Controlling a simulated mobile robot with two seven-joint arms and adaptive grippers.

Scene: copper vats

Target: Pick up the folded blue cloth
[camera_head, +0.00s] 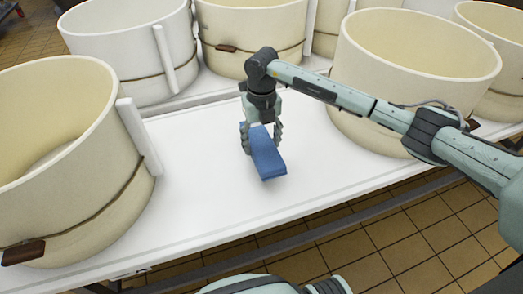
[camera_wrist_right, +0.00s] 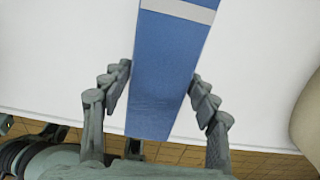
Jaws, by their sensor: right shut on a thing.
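The folded blue cloth (camera_head: 266,158) is between the fingers of my right gripper (camera_head: 262,138), above or at the white tabletop in the middle of the head view. I cannot tell whether it is clear of the surface. In the right wrist view the cloth (camera_wrist_right: 168,75) is a long blue strip with a pale band near the top. The fingers of my right gripper (camera_wrist_right: 163,90) stand on both sides of it, shut on it. My left gripper is not in view.
The white table (camera_head: 200,190) has free room around the cloth. Large cream vats stand at the left (camera_head: 60,150), the back left (camera_head: 130,45), the back (camera_head: 250,35) and the right (camera_head: 410,65). The table's front edge drops to a tiled floor (camera_head: 400,240).

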